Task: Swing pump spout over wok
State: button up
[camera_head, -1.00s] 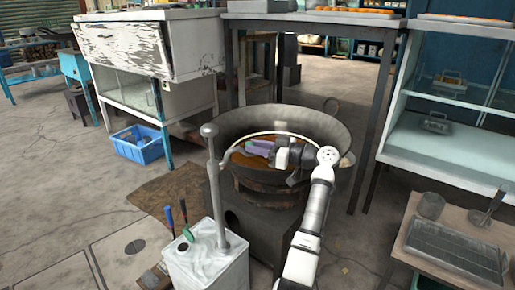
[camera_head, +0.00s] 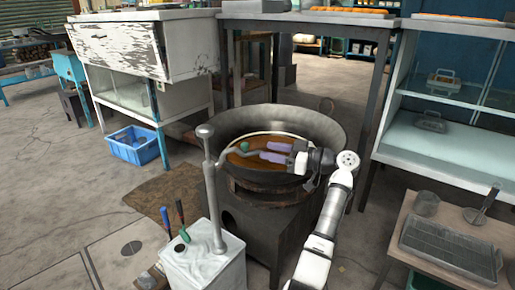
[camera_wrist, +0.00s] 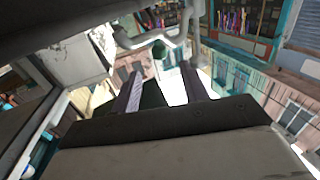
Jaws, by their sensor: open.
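The grey hand pump (camera_head: 209,165) stands upright on a whitish square can, left of the wok. Its curved spout (camera_head: 230,156) points right and overlaps the wok's left rim in the head view; how far it reaches over the inside is unclear. A small green ball (camera_head: 244,146) shows near the spout and also in the wrist view (camera_wrist: 158,50). The wide dark wok (camera_head: 320,126) holds orange-brown liquid. My gripper (camera_head: 262,152) is over the wok, its purple fingers apart and empty, pointing left toward the ball. In the wrist view, the grey spout (camera_wrist: 140,40) lies beyond the fingertips.
The wok sits on a dark stove block (camera_head: 260,235). A thin pale arc (camera_head: 262,133) crosses the wok. Blue- and green-handled tools (camera_head: 167,222) stand beside the can. A side table with a wire tray (camera_head: 450,250) is at right; a glass cabinet (camera_head: 445,135) stands behind it.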

jog(key=v, duration=0.7)
jog(key=shift+d, duration=0.15)
jog(key=shift+c, duration=1.2)
jog(key=shift+m+p, duration=0.5)
jog(key=shift+p, duration=0.3)
jog(key=shift+c, duration=1.2)
jog(key=m+p, duration=0.1)
jog(key=m+t+h+p, duration=0.1)
jog(key=m+p, duration=0.1)
jog(key=m+t+p, duration=0.1)
jog(key=shift+s+a+m+p, duration=0.25)
jog(key=shift+a+m+p, duration=0.05)
jog(key=shift+a+p, duration=0.1)
grip_shut()
jog(key=m+t+h+p, duration=0.5)
jog(key=m+h+p, duration=0.2)
jog(key=m+p, duration=1.05)
send_near(247, 147)
jog(key=w+a, duration=0.1)
jog(key=w, duration=0.1)
jog(key=w+a+m+p, duration=0.1)
jog(key=w, duration=0.1)
jog(key=w+a+f+m, duration=0.1)
jog(key=w, duration=0.1)
jog(key=shift+a, duration=0.25)
